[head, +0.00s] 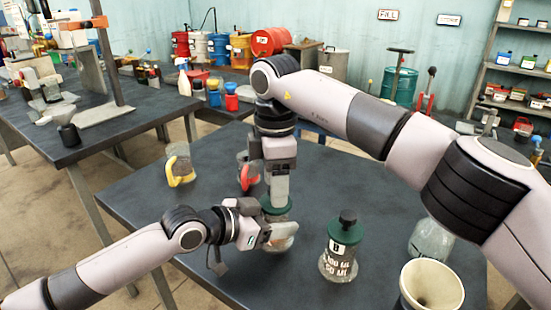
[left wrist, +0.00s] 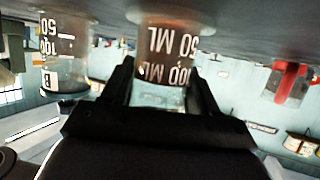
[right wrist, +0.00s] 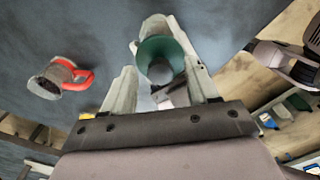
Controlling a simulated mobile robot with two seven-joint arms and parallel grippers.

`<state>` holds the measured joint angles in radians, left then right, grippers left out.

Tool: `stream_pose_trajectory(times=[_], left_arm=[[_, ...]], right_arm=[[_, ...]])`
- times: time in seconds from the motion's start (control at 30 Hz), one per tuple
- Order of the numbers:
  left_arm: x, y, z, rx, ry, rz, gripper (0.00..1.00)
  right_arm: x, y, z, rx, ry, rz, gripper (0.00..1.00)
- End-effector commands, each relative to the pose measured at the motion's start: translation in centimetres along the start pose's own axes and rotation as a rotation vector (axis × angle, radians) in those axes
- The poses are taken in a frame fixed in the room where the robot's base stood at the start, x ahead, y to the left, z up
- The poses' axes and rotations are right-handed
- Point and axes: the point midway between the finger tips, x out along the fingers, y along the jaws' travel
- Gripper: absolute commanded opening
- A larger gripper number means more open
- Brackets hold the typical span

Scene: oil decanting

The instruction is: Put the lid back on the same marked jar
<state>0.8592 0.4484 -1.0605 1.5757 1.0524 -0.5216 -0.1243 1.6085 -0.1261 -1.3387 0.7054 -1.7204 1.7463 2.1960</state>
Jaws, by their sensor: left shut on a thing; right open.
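In the head view my left gripper (head: 278,238) is shut on a clear jar standing on the dark table. The left wrist view shows this jar (left wrist: 165,50) upside down, with 50 ML and 100 ML marks, between the fingers. A green round piece (head: 276,205) is at its top; whether it is a lid or a collar I cannot tell. My right gripper (head: 275,195) points down just above it, open; in the right wrist view the green piece (right wrist: 160,60) lies between the fingers. A second jar (head: 340,252), marked B, has a green lid with a black knob.
A cream funnel (head: 432,288) and a clear glass vessel (head: 430,240) stand on the right of the table. A yellow-handled cup (head: 180,165) and a red-handled cup (head: 248,170) stand at the back left. My right arm spans above the table's right side.

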Motion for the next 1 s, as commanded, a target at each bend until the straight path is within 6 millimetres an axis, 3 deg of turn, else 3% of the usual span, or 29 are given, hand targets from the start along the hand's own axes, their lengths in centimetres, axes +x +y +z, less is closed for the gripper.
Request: stream_pose_trajectory(times=[0.4,0.7,1.0], left_arm=[[0.0,0.0,0.0,0.0,0.0,0.0,0.05],[0.0,0.0,0.0,0.0,0.0,0.0,0.05],[0.0,0.0,0.0,0.0,0.0,0.0,0.05]], right_arm=[[-8.3,0.0,-0.1,0.002,0.0,0.003,0.59],[-10.4,0.0,-0.1,0.001,0.0,0.001,0.59],[-11.1,-0.1,0.0,0.0,0.0,0.0,0.59]])
